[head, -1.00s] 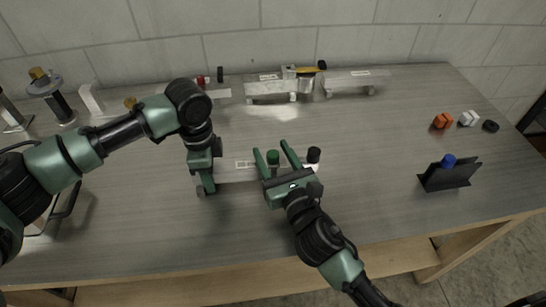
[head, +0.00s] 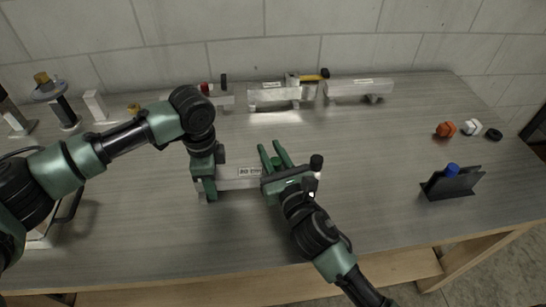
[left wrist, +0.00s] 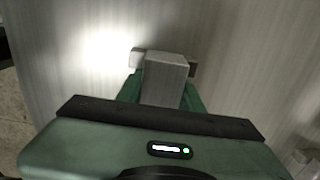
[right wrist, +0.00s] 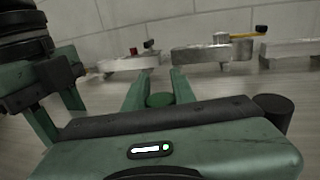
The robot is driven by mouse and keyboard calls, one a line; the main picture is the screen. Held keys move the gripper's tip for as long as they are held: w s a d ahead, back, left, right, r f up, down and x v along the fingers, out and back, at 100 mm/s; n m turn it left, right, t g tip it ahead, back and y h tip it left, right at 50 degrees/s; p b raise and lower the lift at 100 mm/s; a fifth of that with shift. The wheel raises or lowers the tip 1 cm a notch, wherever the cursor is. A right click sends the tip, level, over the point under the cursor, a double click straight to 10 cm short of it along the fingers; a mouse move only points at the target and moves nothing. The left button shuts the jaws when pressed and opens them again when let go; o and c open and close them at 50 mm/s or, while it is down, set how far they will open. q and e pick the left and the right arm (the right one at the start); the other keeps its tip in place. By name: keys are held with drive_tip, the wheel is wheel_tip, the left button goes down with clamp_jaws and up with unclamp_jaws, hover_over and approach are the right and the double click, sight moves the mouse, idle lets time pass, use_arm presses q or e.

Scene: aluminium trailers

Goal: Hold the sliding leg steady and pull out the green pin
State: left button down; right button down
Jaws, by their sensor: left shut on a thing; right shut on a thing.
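The pale metal trailer model (head: 240,184) stands mid-table with a small label. My left gripper (head: 208,190) is shut at the trailer's left end. In the left wrist view a grey square-section metal piece, seemingly the sliding leg (left wrist: 165,75), sits between its fingers. My right gripper (head: 272,155) is over the trailer's right part, its fingers pointing to the back wall. In the right wrist view the green pin's round head (right wrist: 160,100) is between its fingers, and they are shut on it. In the head view my right gripper hides the pin.
A black knob (head: 316,162) stands at the trailer's right end, close to my right gripper. More metal trailers (head: 280,95) line the back. A black holder (head: 450,186) with a blue-topped thing and orange (head: 445,130) and white pieces are at right.

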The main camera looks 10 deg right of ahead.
use_arm(q)
drive_tip(key=c, duration=0.8)
unclamp_jaws()
drive_tip(key=shift+c, duration=0.2)
use_arm(e)
wheel_tip(320, 180, up, 10)
drive_tip(key=shift+f, duration=0.1)
